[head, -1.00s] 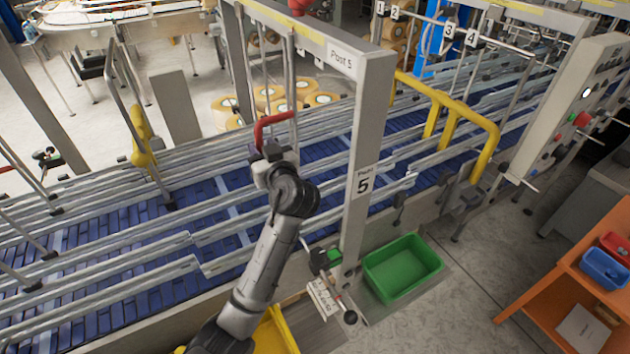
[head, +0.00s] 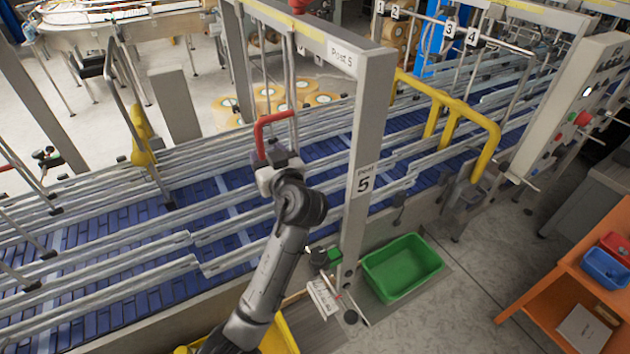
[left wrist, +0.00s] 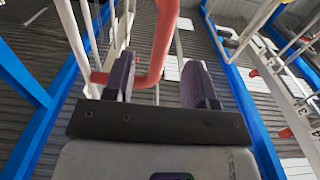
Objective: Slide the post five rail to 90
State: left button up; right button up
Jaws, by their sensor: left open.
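The Post 5 frame (head: 366,140) stands over the blue conveyor, with "Post 5" on its crossbeam and a "5" on its upright. A red handle (head: 262,127) hangs under the crossbeam by a metal rod. My left gripper (head: 272,157) is at the lower end of this handle, with its fingers pointing up and away. In the left wrist view the red handle (left wrist: 163,40) comes down to the dark fingers (left wrist: 160,82), which are apart. Its lower bend overlaps the left finger; I cannot tell whether they touch. My right gripper is out of view.
Long metal guide rails (head: 130,240) run along the blue conveyor (head: 235,200). A green-marked knob and a tag (head: 322,296) sit low on the post. A green bin (head: 402,268) stands beside it. A yellow tubular guard (head: 450,105) and a control panel (head: 575,110) are to the right.

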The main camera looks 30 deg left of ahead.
pick_arm(q)
jog(key=shift+b+v, duration=0.3)
jog(key=shift+v, duration=1.85)
